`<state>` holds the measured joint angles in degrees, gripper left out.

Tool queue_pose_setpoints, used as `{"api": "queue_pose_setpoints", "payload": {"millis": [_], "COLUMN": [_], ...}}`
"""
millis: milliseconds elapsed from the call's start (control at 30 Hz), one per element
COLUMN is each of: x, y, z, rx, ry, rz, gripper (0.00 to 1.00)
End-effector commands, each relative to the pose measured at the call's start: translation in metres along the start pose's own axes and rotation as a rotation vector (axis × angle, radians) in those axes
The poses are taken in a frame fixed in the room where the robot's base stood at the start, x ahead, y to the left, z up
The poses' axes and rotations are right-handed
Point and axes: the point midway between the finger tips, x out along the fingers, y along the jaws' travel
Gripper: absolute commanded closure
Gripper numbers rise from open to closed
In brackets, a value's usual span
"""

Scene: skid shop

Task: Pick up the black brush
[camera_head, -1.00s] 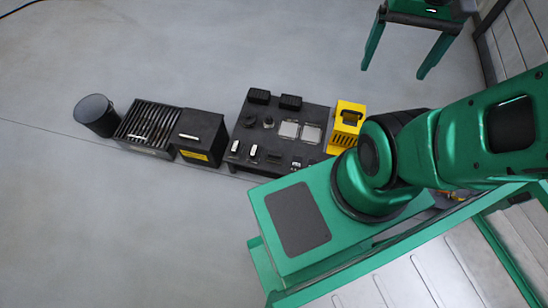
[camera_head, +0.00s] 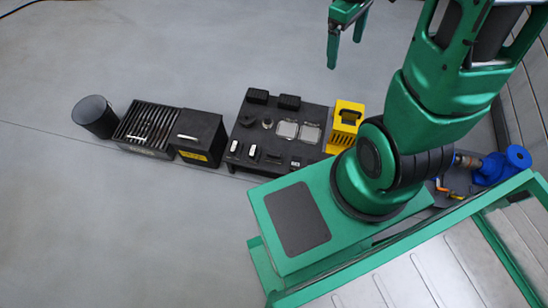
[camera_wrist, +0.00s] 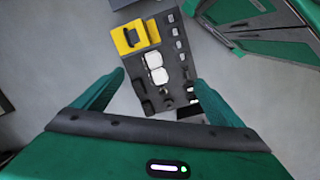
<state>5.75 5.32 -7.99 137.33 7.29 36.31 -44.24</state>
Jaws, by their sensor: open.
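Two dark, ridged blocks stand at the back of a dark board (camera_head: 243,122) on the floor. The left one (camera_head: 258,96) and the right one (camera_head: 290,102) look brush-like, but I cannot tell which, if either, is the black brush. In the wrist view the board's dark items (camera_wrist: 147,107) lie between and beyond my fingers, small and unclear. My gripper (camera_head: 345,52) is open and empty, high above the floor at the top of the head view. In the wrist view its two fingers (camera_wrist: 158,80) are spread wide, apart from the board.
A yellow box (camera_head: 346,122) stands at the board's right end. Left of the board are a black box (camera_head: 200,135), a slatted rack (camera_head: 147,126) and a dark bin (camera_head: 95,114). A blue pump-like part (camera_head: 500,167) lies at the right. The floor behind the board is clear.

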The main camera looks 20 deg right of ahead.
Motion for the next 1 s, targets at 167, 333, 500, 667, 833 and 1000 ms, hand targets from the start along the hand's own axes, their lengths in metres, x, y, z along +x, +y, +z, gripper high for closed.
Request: {"api": "queue_pose_setpoints", "payload": {"millis": [167,333,500,667,833,1000], "x": [0.046,0.094,0.146,0.199,0.258,0.32], "y": [0.003,-0.002,-0.013,-0.031,-0.055,-0.086], "z": [-0.043,-0.08,-0.114,-0.139,-0.159,-0.172], "rx": [-0.259,-0.506,-0.75,-0.978,-1.215,-1.448], "ry": [-0.009,-0.008,-0.002,0.008,0.025,0.048], "rz": [0.009,0.014,0.016,0.014,0.01,0.007], "gripper": [0.09,0.09,0.09,0.09,0.09,0.09]}}
